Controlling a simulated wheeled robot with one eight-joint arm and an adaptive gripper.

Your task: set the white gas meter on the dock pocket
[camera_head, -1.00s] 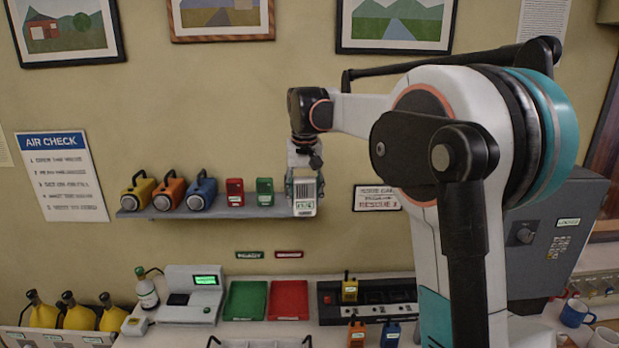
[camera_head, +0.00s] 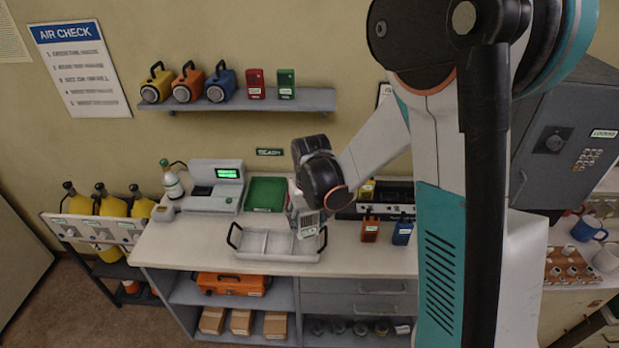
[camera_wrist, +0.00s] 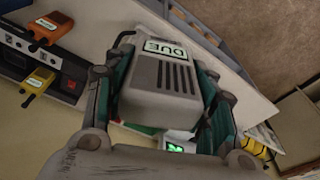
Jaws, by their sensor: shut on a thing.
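My gripper (camera_head: 302,207) is shut on the white gas meter (camera_head: 309,224), above the worktop and near the back of the handled tray. In the wrist view, the meter (camera_wrist: 168,90) lies between both fingers. It shows a DUE label and dark vent slots on its pale body. The pale grey dock (camera_head: 228,199) with a lit green screen stands on the worktop to the left of my gripper, clear of the meter. Its dark pocket (camera_head: 203,191) is left of centre, and I see nothing pale in it. The dock's green screen (camera_wrist: 177,147) partly shows below the meter in the wrist view.
A green mat or tray (camera_head: 266,194) lies between dock and gripper. A white divided tray (camera_head: 262,256) with black handles is at the worktop's front. Orange (camera_head: 370,229) and blue (camera_head: 402,232) radios stand at right.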

